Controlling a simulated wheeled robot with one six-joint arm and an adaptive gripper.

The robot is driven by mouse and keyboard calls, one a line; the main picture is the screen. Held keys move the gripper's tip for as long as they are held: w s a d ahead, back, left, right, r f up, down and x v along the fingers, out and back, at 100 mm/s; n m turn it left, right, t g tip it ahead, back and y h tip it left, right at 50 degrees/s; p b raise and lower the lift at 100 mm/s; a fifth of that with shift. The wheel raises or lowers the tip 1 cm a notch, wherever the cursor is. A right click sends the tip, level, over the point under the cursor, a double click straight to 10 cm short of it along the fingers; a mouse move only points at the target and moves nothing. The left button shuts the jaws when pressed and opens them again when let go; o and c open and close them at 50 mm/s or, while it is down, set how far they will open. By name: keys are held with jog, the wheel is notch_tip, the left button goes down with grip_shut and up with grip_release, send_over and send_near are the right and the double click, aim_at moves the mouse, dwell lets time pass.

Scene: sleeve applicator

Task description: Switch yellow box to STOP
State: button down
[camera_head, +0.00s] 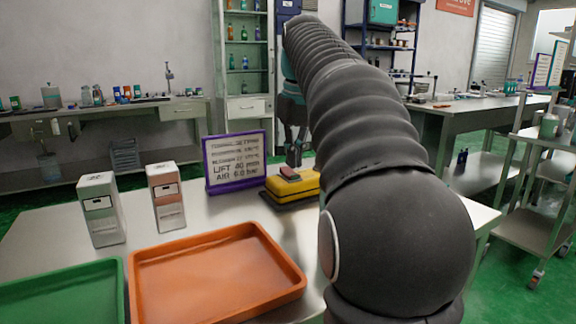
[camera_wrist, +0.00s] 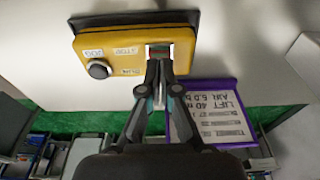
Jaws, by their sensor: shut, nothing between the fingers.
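The yellow box (camera_head: 309,186) sits on a dark base on the metal table, beside the purple-framed sign. A reddish block (camera_head: 289,173) shows on its top. In the wrist view the yellow box (camera_wrist: 183,48) carries a round dark knob with a silver face (camera_wrist: 98,69) and white labels that appear upside down; one seems to read STOP (camera_wrist: 126,50). The knob's pointing direction is too small to tell. My gripper (camera_head: 294,158) is shut and empty, just above the box. In the wrist view its fingertips (camera_wrist: 159,66) overlap a red and white part, partly hiding it; contact cannot be told.
The purple-framed sign (camera_head: 235,160) stands close to the left of the box. An orange tray (camera_head: 139,285) and a green tray (camera_head: 60,297) lie in front. Bare table lies between the box and orange tray.

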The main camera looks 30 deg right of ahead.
aim_at(294, 175)
jog(key=shift+r+p, duration=0.65)
jog(key=shift+r, duration=2.1)
